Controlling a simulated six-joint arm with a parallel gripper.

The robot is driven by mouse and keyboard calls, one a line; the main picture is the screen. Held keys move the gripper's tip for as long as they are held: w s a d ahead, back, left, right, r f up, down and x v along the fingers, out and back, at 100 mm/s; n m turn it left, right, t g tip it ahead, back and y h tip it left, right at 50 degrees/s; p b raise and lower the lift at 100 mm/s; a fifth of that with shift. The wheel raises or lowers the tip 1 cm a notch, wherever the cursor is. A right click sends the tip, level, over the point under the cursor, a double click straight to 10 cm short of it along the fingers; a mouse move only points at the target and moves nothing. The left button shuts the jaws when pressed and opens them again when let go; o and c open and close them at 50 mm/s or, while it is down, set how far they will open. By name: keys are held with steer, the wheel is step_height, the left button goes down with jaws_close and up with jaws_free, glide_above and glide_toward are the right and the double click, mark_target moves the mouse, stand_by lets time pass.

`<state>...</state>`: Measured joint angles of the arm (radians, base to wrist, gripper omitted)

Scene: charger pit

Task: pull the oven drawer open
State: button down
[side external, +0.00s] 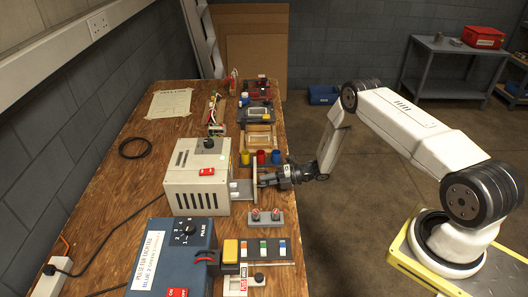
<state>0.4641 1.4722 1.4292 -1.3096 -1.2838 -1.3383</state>
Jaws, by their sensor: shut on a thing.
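The oven (185,183) is a beige box with side vents, a black knob and a red switch on top, standing on the wooden bench. Its drawer (241,188) stands out from the oven's right side, with a grey tray showing between the oven and an upright front panel. My gripper (262,180) is at the outer side of that panel, level with it, and is shut on the drawer's handle. The handle is mostly hidden by the fingers. I cannot see into the drawer clearly.
Yellow, red and blue cups (261,157) stand just behind the drawer. A blue box with a dial (170,250) is nearer. The bench's right edge is close beneath my gripper, with open floor beyond.

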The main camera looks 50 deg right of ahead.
steer(key=v, duration=0.2)
steer(key=f+v, duration=0.1)
steer(key=v, duration=0.4)
steer(key=shift+s+d+f, duration=0.2)
steer(key=shift+d+f, duration=0.05)
steer(key=shift+f, duration=0.05)
steer(key=c, duration=0.7)
jaws_free()
steer(key=shift+v, duration=3.85)
